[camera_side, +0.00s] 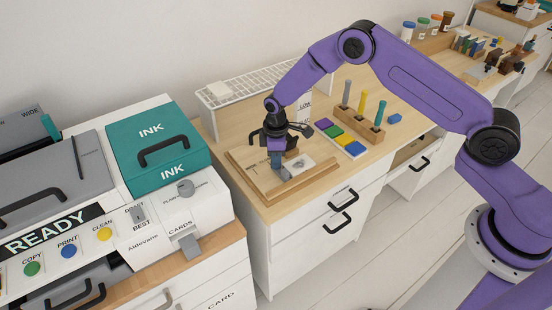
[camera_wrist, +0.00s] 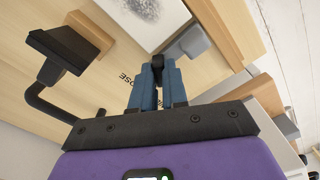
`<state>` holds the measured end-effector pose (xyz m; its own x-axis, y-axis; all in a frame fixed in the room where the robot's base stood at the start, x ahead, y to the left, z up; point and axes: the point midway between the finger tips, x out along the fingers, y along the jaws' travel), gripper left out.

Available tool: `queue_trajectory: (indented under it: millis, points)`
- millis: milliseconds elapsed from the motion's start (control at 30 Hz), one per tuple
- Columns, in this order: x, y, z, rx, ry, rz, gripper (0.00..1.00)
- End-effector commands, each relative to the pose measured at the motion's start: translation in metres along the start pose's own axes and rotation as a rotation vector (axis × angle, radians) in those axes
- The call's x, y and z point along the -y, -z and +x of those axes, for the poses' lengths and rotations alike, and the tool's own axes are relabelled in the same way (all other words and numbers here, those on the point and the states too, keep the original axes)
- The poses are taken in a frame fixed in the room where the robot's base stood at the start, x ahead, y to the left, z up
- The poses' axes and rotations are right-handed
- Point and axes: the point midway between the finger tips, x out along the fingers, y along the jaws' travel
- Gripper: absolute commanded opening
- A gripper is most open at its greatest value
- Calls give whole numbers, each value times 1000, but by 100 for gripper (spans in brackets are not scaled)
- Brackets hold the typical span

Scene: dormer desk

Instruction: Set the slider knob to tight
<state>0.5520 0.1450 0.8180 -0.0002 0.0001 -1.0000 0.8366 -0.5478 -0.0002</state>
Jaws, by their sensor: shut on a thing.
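My gripper (camera_side: 276,158) is over the wooden board on the desk, with its fingers pointing down. In the wrist view its blue fingers (camera_wrist: 158,82) are closed around a small dark knob (camera_wrist: 158,64), which they partly hide. The knob is just above the pale board (camera_wrist: 60,105). Lettering that reads "OSE" shows on the board left of the fingers, the rest covered. No "tight" label can be read. In the side view the gripper hides the knob.
A grey block (camera_wrist: 192,42) sits beside the knob, against a wooden rail (camera_wrist: 225,30). A printed white card (camera_side: 298,164) lies on the board (camera_side: 242,166). A black part with a bent handle (camera_wrist: 58,50) is at left. Coloured pads (camera_side: 338,138) and a tool rack (camera_side: 360,124) stand to the right.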

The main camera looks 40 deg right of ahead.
Motion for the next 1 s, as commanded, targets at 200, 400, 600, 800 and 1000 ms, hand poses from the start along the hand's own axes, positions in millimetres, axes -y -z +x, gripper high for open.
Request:
queue_trajectory:
  millis: [200, 400, 600, 800, 1000]
  points:
    - [0, 0, 0, 1, 1, 126, 0]
    - [0, 0, 0, 1, 1, 192, 0]
    - [0, 0, 0, 1, 1, 216, 0]
    - [0, 0, 0, 1, 1, 218, 0]
    - [0, 0, 0, 1, 1, 217, 30]
